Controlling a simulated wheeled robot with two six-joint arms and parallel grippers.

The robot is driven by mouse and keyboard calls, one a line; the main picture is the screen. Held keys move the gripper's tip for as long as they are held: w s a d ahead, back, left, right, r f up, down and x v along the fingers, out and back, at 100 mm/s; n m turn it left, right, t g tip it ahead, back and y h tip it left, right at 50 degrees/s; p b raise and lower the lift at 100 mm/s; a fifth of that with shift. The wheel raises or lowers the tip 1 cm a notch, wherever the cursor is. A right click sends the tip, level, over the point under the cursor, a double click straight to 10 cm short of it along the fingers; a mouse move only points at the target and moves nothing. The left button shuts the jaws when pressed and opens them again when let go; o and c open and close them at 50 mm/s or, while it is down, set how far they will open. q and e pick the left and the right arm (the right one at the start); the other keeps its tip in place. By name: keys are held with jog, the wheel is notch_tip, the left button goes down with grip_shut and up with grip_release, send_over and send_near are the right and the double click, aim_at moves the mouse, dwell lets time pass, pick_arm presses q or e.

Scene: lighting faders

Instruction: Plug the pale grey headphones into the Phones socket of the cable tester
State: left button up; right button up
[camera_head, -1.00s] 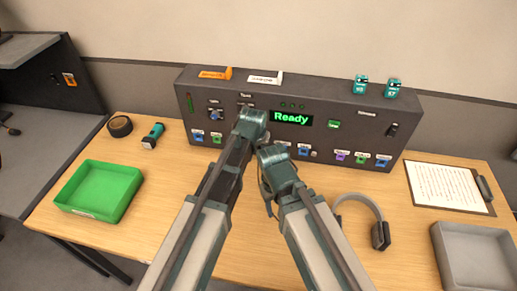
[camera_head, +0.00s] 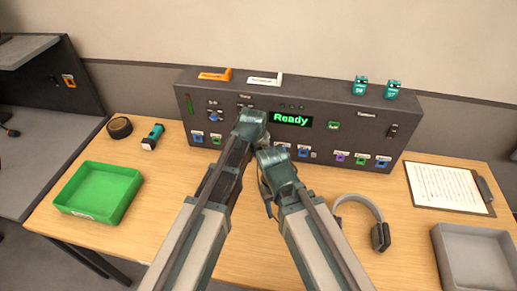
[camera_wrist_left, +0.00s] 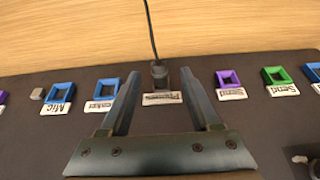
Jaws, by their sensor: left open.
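The pale grey headphones (camera_head: 362,208) lie on the table, partly hidden by my right arm in the head view. In the left wrist view a dark plug (camera_wrist_left: 159,72) stands at the panel in line with a blurred label that seems to read Phones, its thin cable running off the top. It looks seated in the socket, whose opening is hidden. My left gripper (camera_wrist_left: 160,76) is open, one finger on each side of the plug, apart from it. The cable tester (camera_head: 370,118) shows "Ready". My right gripper (camera_head: 278,168) is beside the left one; its fingers are hidden.
The wrist view shows a blue Speaker socket (camera_wrist_left: 102,92) and a purple Send socket (camera_wrist_left: 229,80) on either side. A green tray (camera_head: 98,192) stands left, a grey tray (camera_head: 475,258) and a clipboard (camera_head: 448,188) right. A teal torch (camera_head: 153,136) and a dark roll (camera_head: 119,127) lie at left.

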pick_arm(q)
jog(key=shift+r, duration=0.1)
pick_arm(e)
jog(key=shift+r, duration=0.1)
pick_arm(q)
jog(key=p+v, duration=1.2)
jog(key=v, duration=0.1)
jog(key=shift+r+p, duration=0.3)
jog(key=shift+p, duration=0.05)
pick_arm(e)
notch_tip(320, 180, up, 12)
jog(key=shift+r, duration=0.25)
pick_arm(q)
jog(key=shift+s+a, duration=0.1)
jog(key=s+a+f+n+g, duration=0.1)
jog(key=s+a+g, duration=0.1)
jog(key=s+a, duration=0.5)
jog(key=s+a+f+n+g, duration=0.1)
jog(key=s+a+g, duration=0.1)
jog(key=s+a, duration=0.6)
jog(key=s+d+m+y, duration=0.2)
jog(key=s+d+m, duration=0.1)
jog(key=d, duration=0.6)
jog(key=shift+d+r+m+g, duration=0.2)
jog(key=shift+d+m+g, duration=0.1)
jog(key=shift+g, duration=0.1)
